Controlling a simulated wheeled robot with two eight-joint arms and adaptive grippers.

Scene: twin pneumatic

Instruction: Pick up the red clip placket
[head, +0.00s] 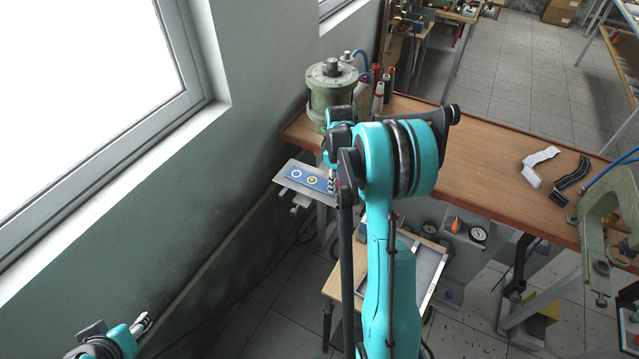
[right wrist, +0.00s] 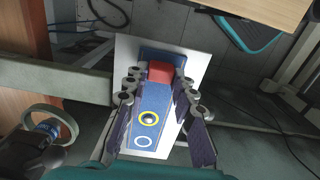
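The red clip placket (right wrist: 160,72) shows in the right wrist view as a small red block at the far end of a blue strip. The blue strip (right wrist: 153,100) carries a yellow ring and a white ring and lies on a pale plate (right wrist: 126,58). My right gripper (right wrist: 158,82) is open over the strip, its fingers on either side near the red block. Whether they touch it is unclear. In the head view my right arm hides the red block; the plate (head: 287,180) shows beside the gripper (head: 332,182). My left gripper (head: 143,322) is at the lower left, away from the plate.
A green pneumatic cylinder (head: 331,92) stands behind the plate at the bench's left end. The wooden bench (head: 480,145) runs right, with white and black strips (head: 541,162) on it. A green clamp frame (head: 600,225) is at the right. The wall is close on the left.

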